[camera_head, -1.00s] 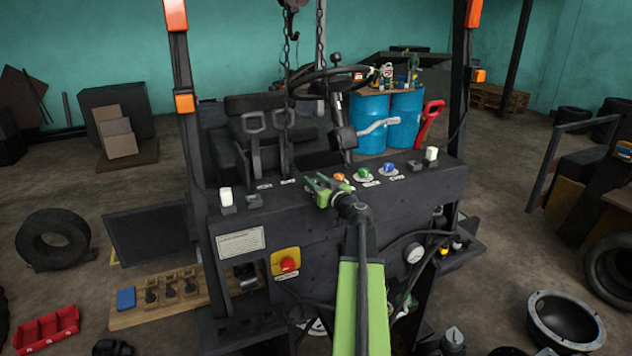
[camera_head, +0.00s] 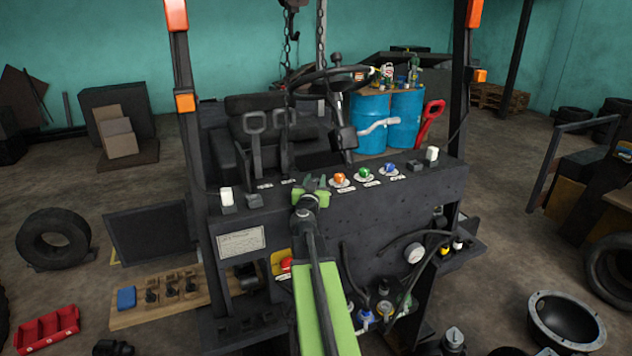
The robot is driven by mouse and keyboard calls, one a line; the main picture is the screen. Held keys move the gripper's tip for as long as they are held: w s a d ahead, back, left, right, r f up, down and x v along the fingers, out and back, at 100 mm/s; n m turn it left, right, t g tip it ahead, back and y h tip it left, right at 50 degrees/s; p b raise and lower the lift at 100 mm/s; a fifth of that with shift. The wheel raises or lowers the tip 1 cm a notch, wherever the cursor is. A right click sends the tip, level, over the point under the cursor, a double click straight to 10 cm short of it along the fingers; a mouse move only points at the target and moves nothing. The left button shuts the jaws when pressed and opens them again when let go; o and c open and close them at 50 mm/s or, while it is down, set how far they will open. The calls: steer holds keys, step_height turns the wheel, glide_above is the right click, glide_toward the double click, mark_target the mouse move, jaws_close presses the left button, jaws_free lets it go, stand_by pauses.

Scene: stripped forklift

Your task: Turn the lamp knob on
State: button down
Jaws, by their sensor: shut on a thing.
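My gripper (camera_head: 315,184) is at the front edge of the dark dashboard (camera_head: 330,222), just left of the orange knob (camera_head: 340,178). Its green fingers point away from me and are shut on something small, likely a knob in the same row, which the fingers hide.
Two levers (camera_head: 255,140) and the steering wheel (camera_head: 330,82) rise behind the dashboard. White switches stand at its left (camera_head: 226,196) and right (camera_head: 432,154) ends. Cables hang at the lower right.

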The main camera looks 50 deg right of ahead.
steer(key=shift+g, duration=0.3)
steer(key=c, duration=1)
jaws_free()
steer(key=shift+d, duration=0.1)
steer(key=shift+o, duration=0.2)
